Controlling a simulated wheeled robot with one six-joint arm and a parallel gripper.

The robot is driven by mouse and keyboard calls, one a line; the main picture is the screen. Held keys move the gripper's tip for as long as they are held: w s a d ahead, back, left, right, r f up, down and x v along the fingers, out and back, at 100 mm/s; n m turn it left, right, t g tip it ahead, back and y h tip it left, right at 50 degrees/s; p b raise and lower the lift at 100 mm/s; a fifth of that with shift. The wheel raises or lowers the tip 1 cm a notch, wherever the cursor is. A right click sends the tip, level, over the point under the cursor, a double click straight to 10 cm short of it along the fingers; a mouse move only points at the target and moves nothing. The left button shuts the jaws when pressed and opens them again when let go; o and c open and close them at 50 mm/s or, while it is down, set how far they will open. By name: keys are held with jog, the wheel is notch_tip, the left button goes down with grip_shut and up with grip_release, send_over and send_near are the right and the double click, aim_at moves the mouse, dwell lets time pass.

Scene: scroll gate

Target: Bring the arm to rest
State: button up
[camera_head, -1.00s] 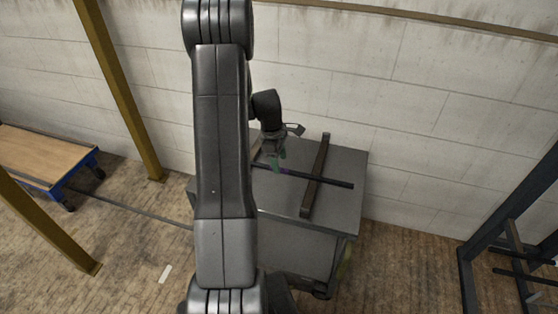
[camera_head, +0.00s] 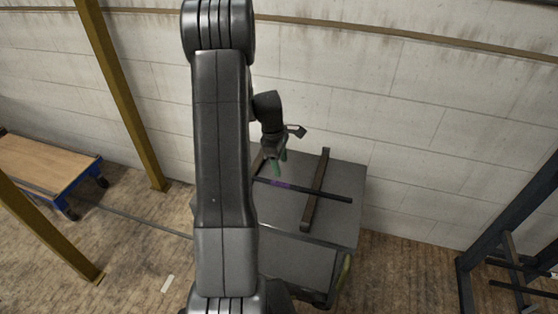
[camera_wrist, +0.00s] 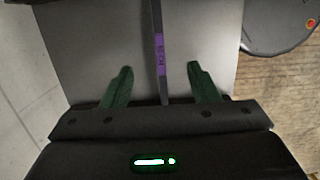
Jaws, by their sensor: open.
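My gripper (camera_head: 278,166) hangs above the grey cart top (camera_head: 340,212), near its left side. In the wrist view my gripper (camera_wrist: 160,85) shows two green fingers spread apart. A dark rod (camera_head: 325,195) with a purple labelled band (camera_head: 281,184) lies across the cart top. In the wrist view the purple band (camera_wrist: 159,50) shows on the rod, in line with the gap between the fingers. The fingers do not appear to touch the rod. My upper arm hides the left part of the cart.
A dark bar (camera_head: 315,190) lies crosswise on the cart, by the rod. A wooden-topped blue trolley (camera_head: 45,165) stands at left by yellow posts (camera_head: 122,95). A dark rack (camera_head: 510,240) stands at right. A white block wall (camera_head: 420,110) is behind.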

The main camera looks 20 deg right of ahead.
aim_at(281, 183)
notch_tip(281, 183, down, 9)
jog(key=b, duration=0.6)
jog(key=shift+r, duration=0.1)
dwell(0.3)
